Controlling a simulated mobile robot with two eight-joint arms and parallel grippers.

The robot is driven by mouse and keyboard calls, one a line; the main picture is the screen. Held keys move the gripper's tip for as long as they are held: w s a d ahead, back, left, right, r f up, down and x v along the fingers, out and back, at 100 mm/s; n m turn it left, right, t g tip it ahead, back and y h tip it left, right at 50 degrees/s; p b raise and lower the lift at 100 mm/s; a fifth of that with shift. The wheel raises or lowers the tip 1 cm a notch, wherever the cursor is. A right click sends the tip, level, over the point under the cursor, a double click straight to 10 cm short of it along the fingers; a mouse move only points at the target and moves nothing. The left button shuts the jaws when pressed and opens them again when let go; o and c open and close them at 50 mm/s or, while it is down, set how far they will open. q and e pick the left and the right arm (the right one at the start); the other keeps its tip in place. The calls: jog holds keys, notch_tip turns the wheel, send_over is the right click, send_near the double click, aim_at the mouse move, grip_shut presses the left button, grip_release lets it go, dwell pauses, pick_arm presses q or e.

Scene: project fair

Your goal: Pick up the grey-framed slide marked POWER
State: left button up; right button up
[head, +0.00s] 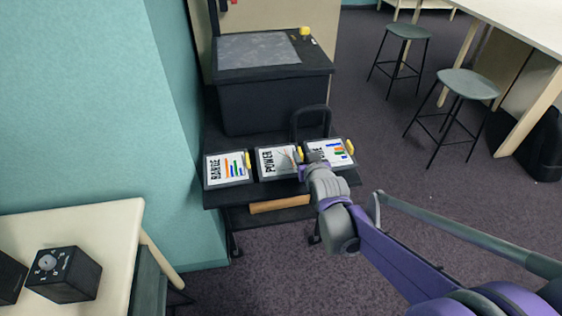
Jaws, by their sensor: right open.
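The slide marked POWER (277,161) lies on a dark cart shelf, in the middle of a row of three. It has a dark-looking frame, a white face and a yellow tab (299,154) at its right edge. My right gripper (304,161) is open at the right side of this slide, by the yellow tab. Its fingers are small and partly hidden by the wrist, so I cannot tell whether they touch the tab. My left gripper is not in view.
The RANGE slide (227,169) lies to the left. A dark box (270,98) and a black loop handle (311,109) stand behind. A teal wall (90,100) borders the left.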

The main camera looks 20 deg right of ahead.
aim_at(301, 153)
jog(key=x, duration=0.4)
jog(key=shift+a+f, duration=0.15)
jog(key=shift+f, duration=0.1)
grip_shut()
dwell(1.1)
